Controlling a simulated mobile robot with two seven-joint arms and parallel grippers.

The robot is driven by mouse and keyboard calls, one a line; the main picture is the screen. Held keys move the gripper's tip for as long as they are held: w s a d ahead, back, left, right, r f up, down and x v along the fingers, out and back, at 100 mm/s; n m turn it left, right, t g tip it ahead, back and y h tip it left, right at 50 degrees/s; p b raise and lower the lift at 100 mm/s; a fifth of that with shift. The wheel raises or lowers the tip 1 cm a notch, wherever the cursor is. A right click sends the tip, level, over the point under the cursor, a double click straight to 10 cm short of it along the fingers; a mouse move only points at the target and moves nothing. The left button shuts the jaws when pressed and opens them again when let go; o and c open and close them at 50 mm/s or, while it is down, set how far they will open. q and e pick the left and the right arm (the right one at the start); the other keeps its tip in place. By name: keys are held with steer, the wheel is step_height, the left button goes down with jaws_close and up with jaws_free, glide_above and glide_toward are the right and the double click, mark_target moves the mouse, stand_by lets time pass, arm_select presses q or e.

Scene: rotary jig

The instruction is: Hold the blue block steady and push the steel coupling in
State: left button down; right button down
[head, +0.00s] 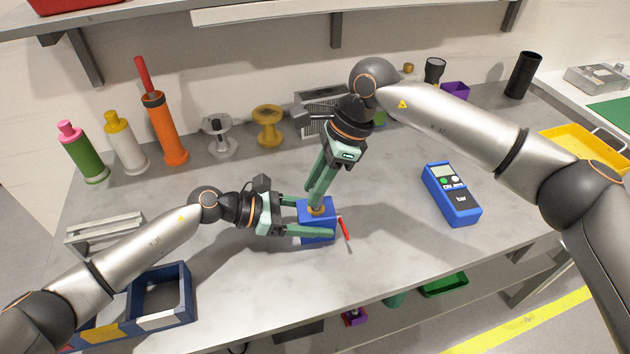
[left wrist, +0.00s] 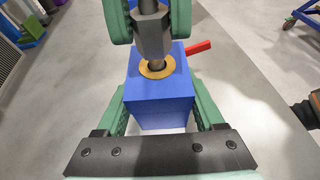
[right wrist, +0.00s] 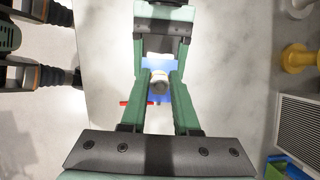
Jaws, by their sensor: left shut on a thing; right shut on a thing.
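The blue block (head: 318,233) stands on the grey table with a brass ring (left wrist: 157,68) in its top. My left gripper (head: 316,218) is shut on the block, one finger on each side. The steel coupling (left wrist: 153,36) is upright between the fingers of my right gripper (right wrist: 158,80), which is shut on it from above. The coupling's narrow lower end is at the brass ring's opening. How deep it sits is hidden. A red-handled tool (head: 344,228) lies beside the block, and its red part also shows in the left wrist view (left wrist: 198,47).
A blue handheld meter (head: 452,195) lies to the right. Bottles, an orange tube (head: 165,130) and two spools (head: 268,125) stand along the back. A blue bin (head: 180,290) is at front left, a grey rack (head: 105,232) behind it.

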steer(key=shift+f, duration=0.85)
steer(key=c, duration=0.6)
jaws_free()
steer(key=v, duration=1.2)
arm_select(q)
jaws_free()
